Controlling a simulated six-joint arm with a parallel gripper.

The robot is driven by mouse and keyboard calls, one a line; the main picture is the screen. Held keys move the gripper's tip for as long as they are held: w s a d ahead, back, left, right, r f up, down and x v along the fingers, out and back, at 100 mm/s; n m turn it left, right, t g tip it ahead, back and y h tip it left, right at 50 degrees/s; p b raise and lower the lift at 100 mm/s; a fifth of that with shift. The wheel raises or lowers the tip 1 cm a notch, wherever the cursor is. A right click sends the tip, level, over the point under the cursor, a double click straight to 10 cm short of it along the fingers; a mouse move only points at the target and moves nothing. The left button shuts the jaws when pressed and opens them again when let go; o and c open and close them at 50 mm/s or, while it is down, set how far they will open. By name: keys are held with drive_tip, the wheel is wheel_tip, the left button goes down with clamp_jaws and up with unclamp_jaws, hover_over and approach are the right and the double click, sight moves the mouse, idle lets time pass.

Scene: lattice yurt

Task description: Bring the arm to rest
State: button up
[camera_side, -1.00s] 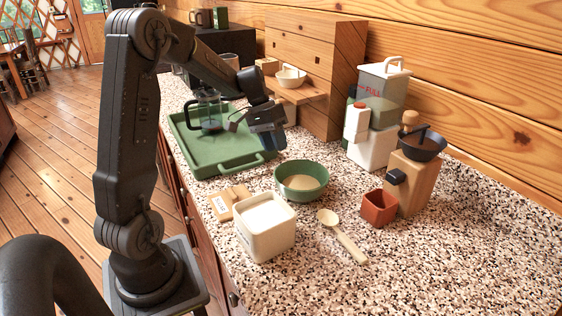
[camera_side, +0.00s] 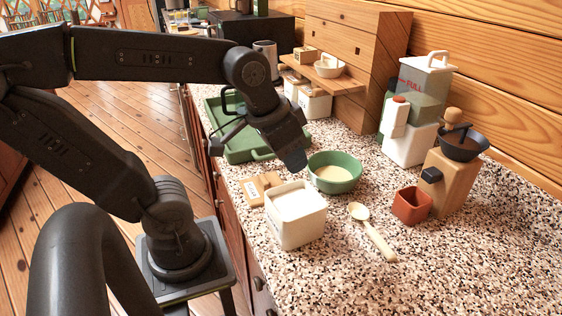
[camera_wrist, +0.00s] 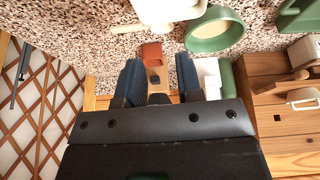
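My gripper (camera_side: 293,160) hangs in the air over the counter, just left of the green bowl (camera_side: 335,172) and behind the white square canister (camera_side: 296,214). Its two blue-grey fingers stand apart in the wrist view (camera_wrist: 158,82), with nothing held between them. The red cup (camera_wrist: 152,50) shows beyond the fingertips there, at a distance. My arm is bent, its elbow out at the left of the side view. The green tray (camera_side: 240,156) lies behind my gripper and is partly hidden by my forearm.
A wooden spoon (camera_side: 372,236) lies right of the canister. A wooden grinder (camera_side: 448,182) and a white-green machine (camera_side: 412,130) stand at the right. A wooden cabinet (camera_side: 357,60) with a shelf stands behind. The front right counter is clear.

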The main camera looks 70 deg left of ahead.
drive_tip(key=shift+s+d+f+m+t, duration=0.2)
drive_tip(key=shift+s+d, duration=0.15)
drive_tip(key=shift+s, duration=0.25)
drive_tip(key=shift+s+d+f+m+t, duration=0.1)
drive_tip(key=shift+s+d+t, duration=0.15)
drive_tip(key=shift+s, duration=0.3)
